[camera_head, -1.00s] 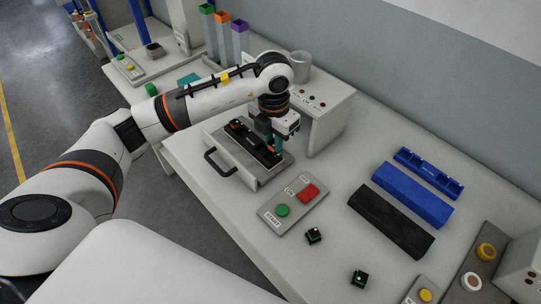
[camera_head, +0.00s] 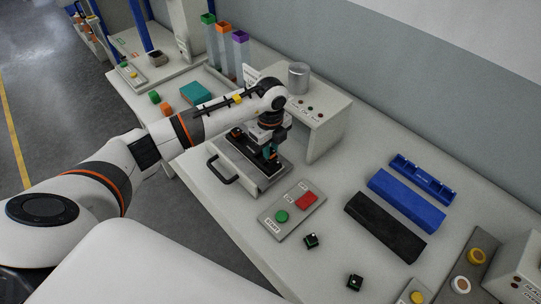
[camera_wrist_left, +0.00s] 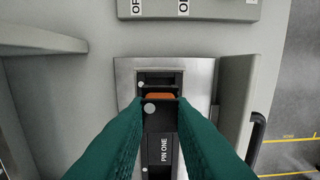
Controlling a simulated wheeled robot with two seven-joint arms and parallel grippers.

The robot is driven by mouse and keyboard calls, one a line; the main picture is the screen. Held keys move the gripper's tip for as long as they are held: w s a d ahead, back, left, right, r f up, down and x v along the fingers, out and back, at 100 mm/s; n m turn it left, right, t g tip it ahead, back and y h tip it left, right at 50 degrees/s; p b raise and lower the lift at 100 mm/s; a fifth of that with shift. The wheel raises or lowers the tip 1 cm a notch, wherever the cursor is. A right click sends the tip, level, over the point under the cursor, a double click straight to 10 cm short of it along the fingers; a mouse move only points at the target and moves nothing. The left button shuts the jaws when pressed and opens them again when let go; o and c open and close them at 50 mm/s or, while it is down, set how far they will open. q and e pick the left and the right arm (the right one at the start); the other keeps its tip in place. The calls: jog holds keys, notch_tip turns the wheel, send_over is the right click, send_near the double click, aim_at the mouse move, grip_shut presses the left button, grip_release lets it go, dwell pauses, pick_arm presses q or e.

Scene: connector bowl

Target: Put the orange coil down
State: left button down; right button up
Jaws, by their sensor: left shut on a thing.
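In the left wrist view the fingertips (camera_wrist_left: 161,104) are shut on a small piece. The orange coil (camera_wrist_left: 160,97) shows as an orange strip between and just beyond the tips, mostly hidden by a black part with a pale round spot. A black holder (camera_wrist_left: 160,150) marked PIN ONE lies below in the fixture. I cannot tell whether the coil touches the holder. My right gripper is not in view.
A panel with green and red buttons (camera_head: 282,216) lies in front of the fixture. A grey housing (camera_head: 325,130) stands behind it. Black (camera_head: 385,226) and blue (camera_head: 407,200) blocks lie to the right, with two small black parts nearer the front edge. Bare table lies between.

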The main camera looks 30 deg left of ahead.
aim_at(271, 158)
pick_arm(q)
notch_tip(271, 158, down, 4)
jog(key=shift+r+p, duration=0.1)
jog(key=shift+p, duration=0.4)
jog(key=shift+f, duration=0.25)
jog(key=shift+f, duration=0.1)
jog(key=shift+f, duration=0.15)
jog(key=c, duration=1.3)
grip_release()
jog(key=shift+o, duration=0.2)
